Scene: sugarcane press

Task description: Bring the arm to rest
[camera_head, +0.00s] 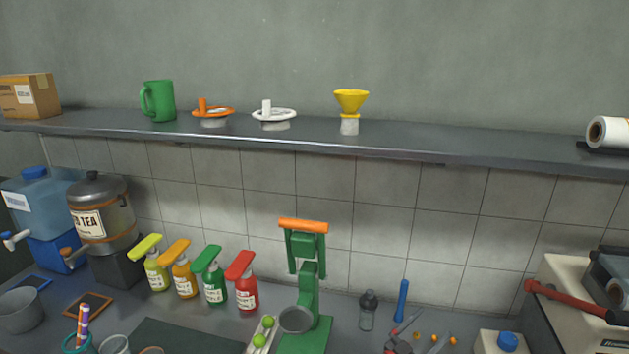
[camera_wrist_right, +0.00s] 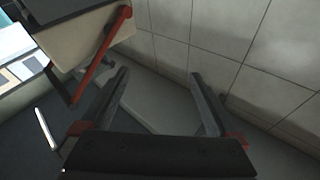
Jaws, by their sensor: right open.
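My right gripper (camera_head: 425,329) shows at the bottom edge of the head view, right of the green press (camera_head: 318,285). Its two grey fingers are spread and point up and to the right. In the right wrist view my right gripper (camera_wrist_right: 160,76) is open, with nothing between its dark fingers. Beyond it are the tiled wall and the grey counter. Most of the right arm is outside the head view. My left gripper is in neither view.
The cream machine (camera_head: 560,310) with a red lever (camera_head: 570,300) stands at the right. A bottle (camera_head: 367,311) and a blue stick (camera_head: 402,300) stand behind the gripper. A white jug (camera_head: 488,344) with a blue cap is to its right. A shelf (camera_head: 400,148) runs above.

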